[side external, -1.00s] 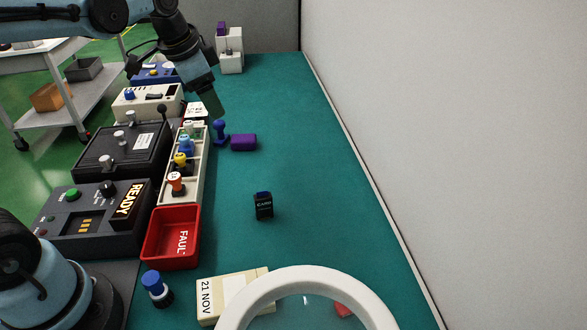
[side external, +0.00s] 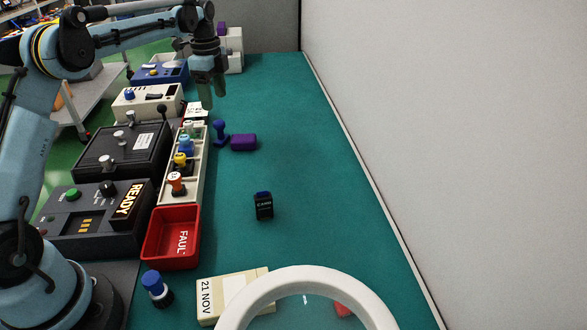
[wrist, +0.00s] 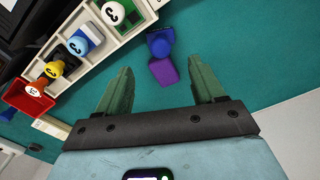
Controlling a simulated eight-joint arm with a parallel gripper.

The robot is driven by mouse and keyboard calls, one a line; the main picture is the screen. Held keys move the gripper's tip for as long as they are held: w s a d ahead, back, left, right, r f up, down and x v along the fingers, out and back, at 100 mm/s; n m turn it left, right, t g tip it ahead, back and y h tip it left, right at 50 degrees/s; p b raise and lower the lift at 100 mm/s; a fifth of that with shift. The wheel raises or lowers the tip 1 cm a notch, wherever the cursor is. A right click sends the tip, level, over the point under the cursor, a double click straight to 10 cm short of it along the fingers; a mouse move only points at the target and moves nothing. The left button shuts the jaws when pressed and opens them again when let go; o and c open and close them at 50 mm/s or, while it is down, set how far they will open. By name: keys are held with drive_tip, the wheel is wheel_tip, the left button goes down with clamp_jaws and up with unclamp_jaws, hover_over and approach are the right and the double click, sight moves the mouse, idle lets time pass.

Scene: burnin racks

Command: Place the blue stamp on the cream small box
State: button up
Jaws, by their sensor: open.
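A blue stamp (side external: 220,132) with a round knob stands on the green mat, just right of the long cream rack. In the wrist view the blue stamp (wrist: 160,43) is ahead of my fingers, near the purple block. A cream small box (side external: 208,302) labelled "21 NOV" lies at the front of the mat, partly hidden by a white ring. My gripper (side external: 206,101) points down behind the stamp, apart from it and higher up.
A purple block (side external: 243,142) lies right of the stamp. The rack (side external: 196,190) holds several coloured knobs. A red tray (side external: 171,238), a black item (side external: 264,206), a blue-capped item (side external: 156,289) and the white ring (side external: 300,278) stand nearer. The mat's right side is clear.

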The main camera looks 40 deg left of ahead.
sight(220, 130)
wheel_tip(220, 130, down, 11)
drive_tip(key=shift+f, duration=0.2)
drive_tip(key=c, duration=0.9)
drive_tip(key=shift+r, duration=0.1)
